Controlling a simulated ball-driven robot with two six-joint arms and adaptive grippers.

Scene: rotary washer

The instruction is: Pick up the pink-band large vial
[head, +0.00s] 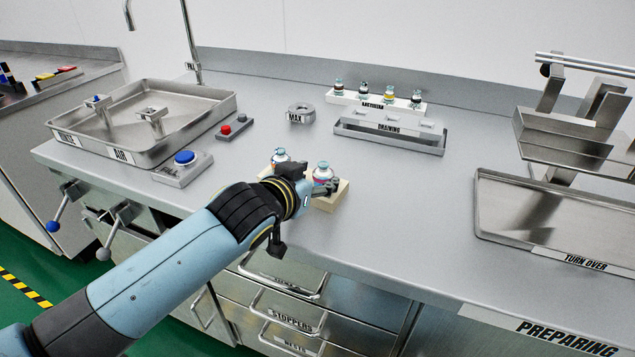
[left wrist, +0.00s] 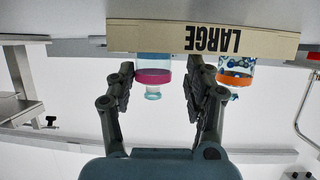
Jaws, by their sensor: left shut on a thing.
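The pink-band large vial (head: 323,171) stands in the right part of a cream block holder in the head view. In the left wrist view, which is upside down, the vial (left wrist: 153,77) shows its pink band and clear neck between my fingers, against the block labelled LARGE (left wrist: 205,37). My left gripper (head: 312,182) is shut on this vial, its fingers also showing in the left wrist view (left wrist: 160,92). An orange-band vial (left wrist: 236,75) stands beside it, just outside one finger; it is partly hidden in the head view (head: 279,156). My right gripper is not in view.
Behind are a draining rack (head: 390,140), a white rack (head: 350,98) with several small vials, and a round MAX dish (head: 300,112). A sink tray (head: 190,130) and blue button (head: 185,157) lie left; a turn-over tray (head: 540,245) lies right. Counter between is clear.

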